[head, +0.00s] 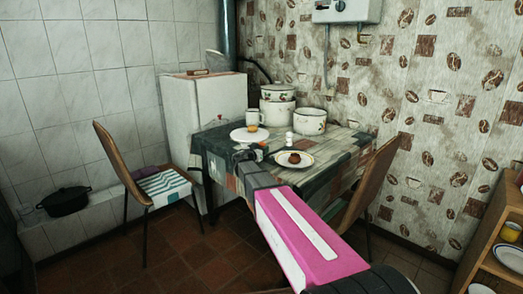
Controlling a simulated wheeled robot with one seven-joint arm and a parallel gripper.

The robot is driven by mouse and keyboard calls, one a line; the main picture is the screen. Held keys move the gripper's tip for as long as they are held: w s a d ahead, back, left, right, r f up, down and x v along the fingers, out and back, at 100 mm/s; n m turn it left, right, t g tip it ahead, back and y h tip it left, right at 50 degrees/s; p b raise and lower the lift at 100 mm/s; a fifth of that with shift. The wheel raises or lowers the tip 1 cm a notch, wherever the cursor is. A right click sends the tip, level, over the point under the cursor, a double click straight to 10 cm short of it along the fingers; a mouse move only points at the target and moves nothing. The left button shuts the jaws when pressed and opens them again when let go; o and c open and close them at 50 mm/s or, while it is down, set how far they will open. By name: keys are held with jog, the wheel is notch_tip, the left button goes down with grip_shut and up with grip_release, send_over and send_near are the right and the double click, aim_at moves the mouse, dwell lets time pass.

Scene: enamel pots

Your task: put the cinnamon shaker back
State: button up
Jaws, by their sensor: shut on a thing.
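My gripper (248,153) is at the far end of my pink and white arm, over the near part of the table (338,158). It is dark and small in the view. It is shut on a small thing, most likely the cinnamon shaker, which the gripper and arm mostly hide. A small white shaker-like container (289,138) stands upright on the table to the right of my gripper, apart from it. I cannot read any label on it.
A plate with food (308,160) lies right of my gripper, another plate (238,135) behind it. A mug (253,119) and white enamel pots (310,122) stand farther back. Chairs flank the table on the left (118,160) and right (370,185). A shelf (495,225) stands far right.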

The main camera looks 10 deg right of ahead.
jog(key=o, duration=1)
jog(key=shift+o, duration=0.2)
jog(key=v, duration=1.2)
